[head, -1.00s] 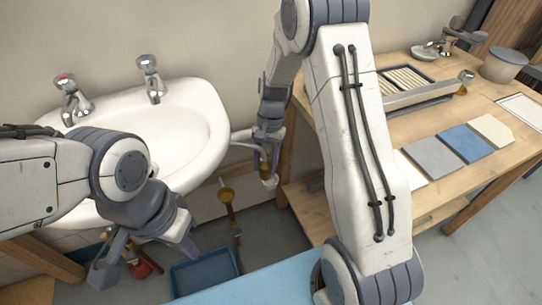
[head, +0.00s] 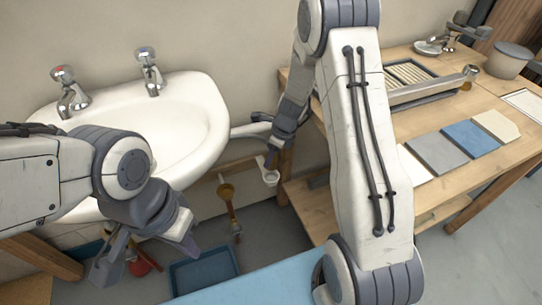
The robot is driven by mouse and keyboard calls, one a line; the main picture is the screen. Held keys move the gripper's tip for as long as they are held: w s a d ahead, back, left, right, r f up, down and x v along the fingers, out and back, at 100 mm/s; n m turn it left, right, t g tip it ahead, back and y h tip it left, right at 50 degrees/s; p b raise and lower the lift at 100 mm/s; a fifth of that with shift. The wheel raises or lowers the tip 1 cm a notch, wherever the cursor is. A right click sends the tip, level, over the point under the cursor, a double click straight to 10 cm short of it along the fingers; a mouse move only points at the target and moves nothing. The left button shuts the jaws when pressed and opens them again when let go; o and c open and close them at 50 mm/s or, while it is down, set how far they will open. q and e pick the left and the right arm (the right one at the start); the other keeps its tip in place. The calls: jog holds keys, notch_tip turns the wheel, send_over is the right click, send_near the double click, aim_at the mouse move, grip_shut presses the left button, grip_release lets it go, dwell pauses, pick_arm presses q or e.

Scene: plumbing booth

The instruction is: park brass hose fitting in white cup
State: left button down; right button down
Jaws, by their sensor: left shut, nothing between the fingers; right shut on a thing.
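A small white cup (head: 269,177) is beside the wooden bench leg, right of the sink. My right gripper (head: 270,157) is just above the cup, close to its rim, and is shut. The brass hose fitting, seen at its fingers a second ago, cannot be made out now; the fingers hide whatever they hold. Whether it touches the cup cannot be told.
A white sink (head: 185,130) with two taps is at the left. The wooden bench (head: 400,190) at the right holds sample tiles (head: 470,140) and a rack. A light-blue surface (head: 265,285) is in front.

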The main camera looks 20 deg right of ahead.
aim_at(271, 168)
jog(key=shift+f+b, duration=2.8)
jog(key=shift+f, duration=0.35)
jog(key=shift+c, duration=1.4)
grip_release()
